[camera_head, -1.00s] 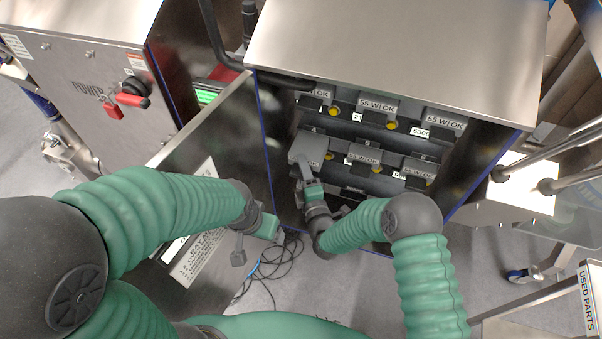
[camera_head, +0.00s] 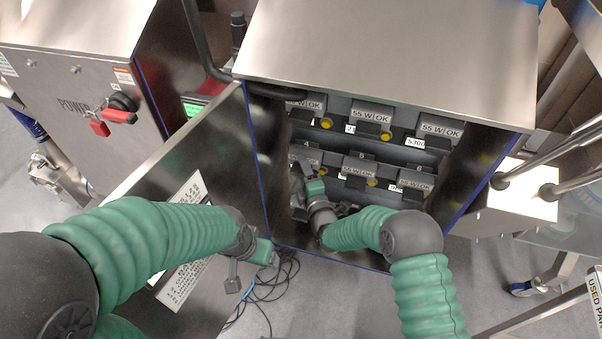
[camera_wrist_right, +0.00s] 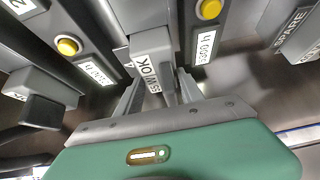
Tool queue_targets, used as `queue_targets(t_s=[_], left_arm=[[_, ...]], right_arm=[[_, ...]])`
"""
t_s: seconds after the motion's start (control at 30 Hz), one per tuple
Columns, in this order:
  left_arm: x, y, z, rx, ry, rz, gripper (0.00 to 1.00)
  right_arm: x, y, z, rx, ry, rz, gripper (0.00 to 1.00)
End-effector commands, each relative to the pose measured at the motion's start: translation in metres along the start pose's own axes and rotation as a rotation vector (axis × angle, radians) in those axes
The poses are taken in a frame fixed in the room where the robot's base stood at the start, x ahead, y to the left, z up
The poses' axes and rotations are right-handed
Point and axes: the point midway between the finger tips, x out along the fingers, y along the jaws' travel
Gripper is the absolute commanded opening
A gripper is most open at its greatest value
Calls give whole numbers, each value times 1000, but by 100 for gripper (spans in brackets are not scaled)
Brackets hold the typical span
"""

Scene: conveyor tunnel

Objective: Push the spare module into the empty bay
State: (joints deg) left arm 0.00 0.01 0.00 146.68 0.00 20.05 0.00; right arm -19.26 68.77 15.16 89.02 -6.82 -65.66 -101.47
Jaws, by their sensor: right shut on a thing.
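The spare module (camera_head: 305,155) is a grey block at the left end of the lower row in the open cabinet, under the number 4. Its face looks roughly level with its neighbours, so it sits in the bay. In the right wrist view the module (camera_wrist_right: 151,47) shows a "55 W OK" label between my gripper's fingers. My right gripper (camera_head: 298,178) is shut on its front part, and its fingers show in the wrist view (camera_wrist_right: 160,95). My left gripper (camera_head: 234,277) hangs in front of the open door, away from the modules; its jaws are unclear.
The cabinet (camera_head: 385,40) holds two rows of modules with yellow buttons. Its open door (camera_head: 225,135) stands to the left. A power box (camera_head: 85,75) with red handles is farther left. Black cables (camera_head: 270,285) lie on the floor. A bright metal box (camera_head: 515,190) is at the right.

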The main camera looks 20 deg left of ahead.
Motion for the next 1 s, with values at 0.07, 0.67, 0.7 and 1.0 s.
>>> queue_targets(t_s=[0.07, 0.67, 0.7, 1.0], left_arm=[[0, 0, 0, 0, 0, 0, 80], [0, 0, 0, 0, 0, 0, 80], [0, 0, 0, 0, 0, 0, 80], [-5, 0, -1, 0, 0, 0, 80]], right_arm=[[0, 3, -1, -1, 1, 4, 0], [0, 2, 0, 1, -1, 2, 70], [0, 2, 0, 1, -1, 2, 70], [-15, 2, -1, 0, 1, -4, 70]])
